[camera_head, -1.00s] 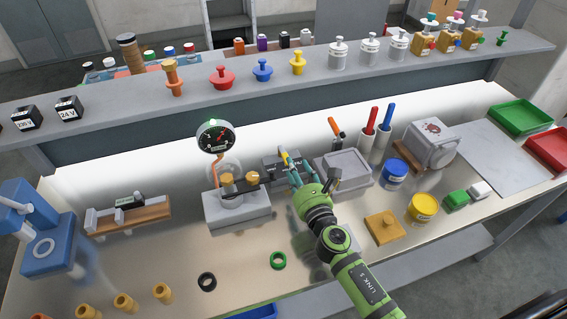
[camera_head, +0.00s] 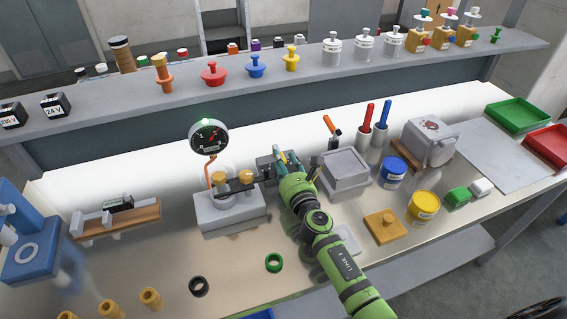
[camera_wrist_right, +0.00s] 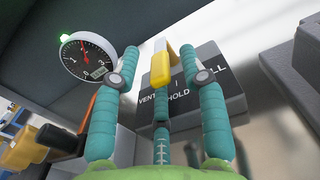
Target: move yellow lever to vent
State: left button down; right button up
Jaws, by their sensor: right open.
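The yellow lever (camera_wrist_right: 161,67) stands up from a dark valve block (camera_wrist_right: 205,100) in the right wrist view. The block's face reads VENT at the left, HOLD in the middle and a partly hidden word ending in LL at the right. The lever's tip is around the middle, above HOLD. My right gripper (camera_wrist_right: 163,80) is open, with teal fingers on both sides of the lever and a third finger below it; I cannot tell whether any touch it. In the head view, my right gripper (camera_head: 290,160) largely covers the block (camera_head: 266,163). My left gripper is not in view.
A round gauge (camera_head: 208,137) and a grey fixture with brass knobs (camera_head: 230,210) stand left of the block. A grey box (camera_head: 345,170) stands close on the right. A green ring (camera_head: 274,262) and a black ring (camera_head: 199,286) lie in front.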

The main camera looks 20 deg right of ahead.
grip_shut()
jog(key=shift+a+m+h+b, duration=0.35)
jog(key=shift+m+h, duration=0.15)
jog(key=shift+h, duration=0.3)
jog(key=shift+a+r+h, duration=0.1)
jog(key=shift+r+h, duration=0.05)
jog(key=shift+h, duration=0.15)
grip_release()
jog(key=shift+s, duration=0.1)
